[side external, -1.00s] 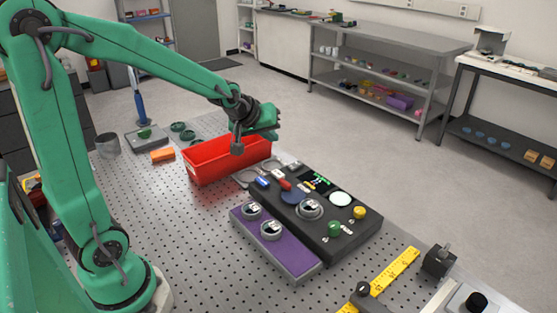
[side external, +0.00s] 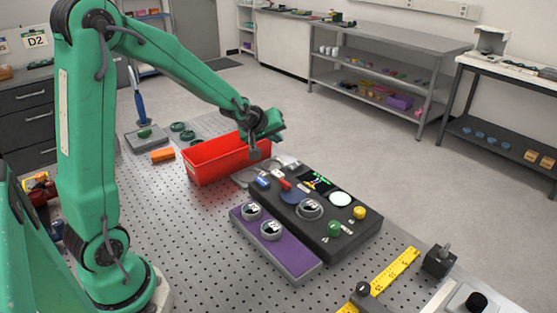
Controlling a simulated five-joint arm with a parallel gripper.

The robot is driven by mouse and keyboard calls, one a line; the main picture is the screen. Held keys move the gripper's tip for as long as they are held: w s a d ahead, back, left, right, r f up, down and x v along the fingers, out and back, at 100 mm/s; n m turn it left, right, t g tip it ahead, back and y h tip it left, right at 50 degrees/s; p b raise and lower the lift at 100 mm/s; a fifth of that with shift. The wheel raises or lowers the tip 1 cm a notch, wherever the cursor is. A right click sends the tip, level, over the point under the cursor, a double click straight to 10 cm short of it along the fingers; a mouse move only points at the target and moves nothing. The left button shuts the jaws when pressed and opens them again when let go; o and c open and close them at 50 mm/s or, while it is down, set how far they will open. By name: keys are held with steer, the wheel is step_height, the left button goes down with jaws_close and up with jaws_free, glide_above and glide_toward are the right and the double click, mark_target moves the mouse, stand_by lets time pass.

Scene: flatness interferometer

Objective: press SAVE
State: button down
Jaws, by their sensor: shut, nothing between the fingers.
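The black interferometer unit (side external: 340,245) lies on the perforated table, right of and below my gripper in the picture. Its near right end carries a green button (side external: 334,229) and a yellow button (side external: 359,212). Small labels sit by them, too small to read, so I cannot tell which one is SAVE. A lit display (side external: 318,182) and a pale round window (side external: 340,199) are farther back on the unit. My gripper (side external: 272,130) is shut and empty, raised near the right end of the red bin, well apart from the buttons.
The red bin (side external: 210,168) stands left of the unit. A purple tray (side external: 280,258) with two round pieces adjoins the unit's front. A yellow ruler (side external: 391,277) and a black block (side external: 439,261) lie to the right. Bare table shows in the front middle.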

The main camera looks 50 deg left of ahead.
mark_target(276, 175)
steer(key=shift+f, duration=0.15)
steer(key=shift+f, duration=4.3)
steer(key=shift+d+f, duration=0.1)
steer(key=shift+f, duration=0.75)
steer(key=shift+r, duration=0.9)
steer(key=shift+r, duration=2.5)
